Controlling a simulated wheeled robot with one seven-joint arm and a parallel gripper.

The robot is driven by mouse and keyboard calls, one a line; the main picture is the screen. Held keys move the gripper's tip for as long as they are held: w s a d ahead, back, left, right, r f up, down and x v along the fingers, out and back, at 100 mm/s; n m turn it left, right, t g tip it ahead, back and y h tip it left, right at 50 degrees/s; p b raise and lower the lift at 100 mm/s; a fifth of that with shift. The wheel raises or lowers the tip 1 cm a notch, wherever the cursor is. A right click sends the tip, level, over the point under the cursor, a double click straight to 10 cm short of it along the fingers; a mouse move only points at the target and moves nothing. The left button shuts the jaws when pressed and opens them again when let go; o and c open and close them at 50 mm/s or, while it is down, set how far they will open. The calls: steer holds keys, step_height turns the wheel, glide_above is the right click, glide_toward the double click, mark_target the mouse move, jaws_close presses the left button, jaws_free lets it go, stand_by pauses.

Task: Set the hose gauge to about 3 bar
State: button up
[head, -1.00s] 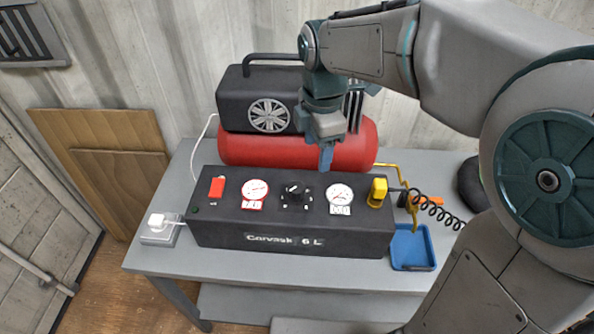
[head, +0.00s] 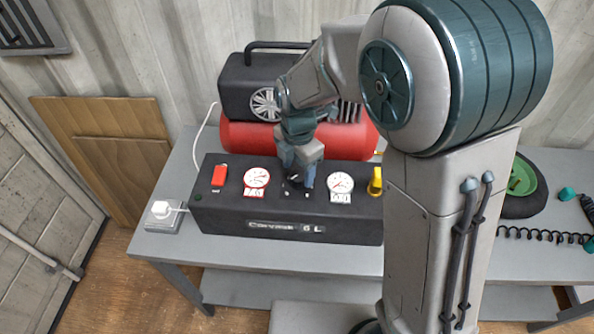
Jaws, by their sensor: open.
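The black control box (head: 222,222) stands on the grey table with two round gauges. My gripper (head: 297,181) points down at the knob, open, with a finger to either side. I cannot tell whether the fingers touch it.
A red rocker switch (head: 220,175) is at the box's left and a yellow lever (head: 376,182) at its right, beside my arm. The red tank (head: 245,136) lies behind. A black coiled hose (head: 540,235) and a dark round object with a green disc (head: 523,178) are at right.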

steer(key=shift+f, duration=1.25)
steer(key=c, duration=1)
steer(key=shift+m, duration=0.3)
